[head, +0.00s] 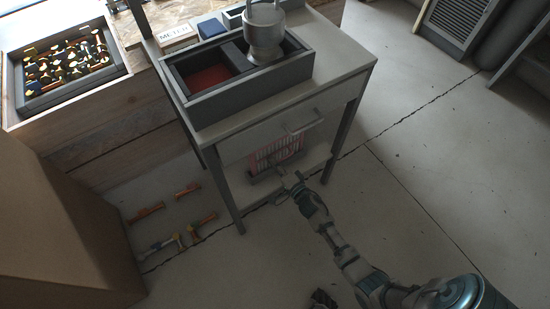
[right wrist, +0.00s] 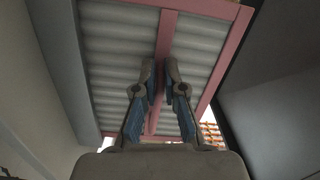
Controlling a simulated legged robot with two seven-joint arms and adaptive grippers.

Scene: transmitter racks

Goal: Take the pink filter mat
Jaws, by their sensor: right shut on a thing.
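The pink filter mat (head: 275,153) stands on the low shelf under the grey table in the head view. In the right wrist view the mat (right wrist: 120,45) fills the upper middle, with pale ribbed panels and a pink frame with a middle bar. My right gripper (head: 286,182) reaches in at the front of the shelf. In the right wrist view its fingers (right wrist: 160,75) are closed together on the pink middle bar. My left gripper is not clearly seen; only a small dark part shows at the bottom edge of the head view.
The grey table (head: 340,70) has legs on both sides of the shelf and carries a divided box (head: 200,112) with a metal pot (head: 264,35). Several coloured parts (head: 160,245) lie on the floor at the left. A cardboard box (head: 60,235) stands nearer.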

